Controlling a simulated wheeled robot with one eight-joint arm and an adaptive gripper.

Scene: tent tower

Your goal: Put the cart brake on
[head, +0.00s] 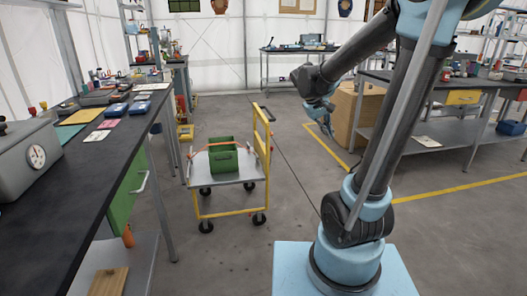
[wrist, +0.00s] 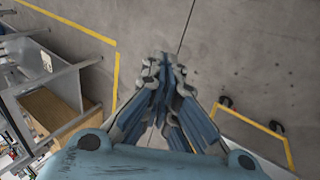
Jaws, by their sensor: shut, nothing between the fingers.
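The cart (head: 225,205) stands on the floor left of centre in the head view. It has a grey deck, a yellow frame, black wheels and an upright yellow handle (head: 269,140) on its right side. A small black piece (head: 254,120) shows near the handle's top; I cannot tell whether it is the brake. Part of the yellow cart frame and dark wheels (wrist: 276,126) show at the lower right of the wrist view. My gripper (head: 328,128) is shut and empty, in the air right of the cart and apart from it. Its closed fingers fill the wrist view's middle (wrist: 162,65).
A green crate (head: 223,156) with an orange strap (head: 212,148) sits on the cart. A dark workbench (head: 90,150) runs along the left. A cardboard box (head: 357,112) and a second bench (head: 430,92) stand at the right. The floor between cart and box is clear.

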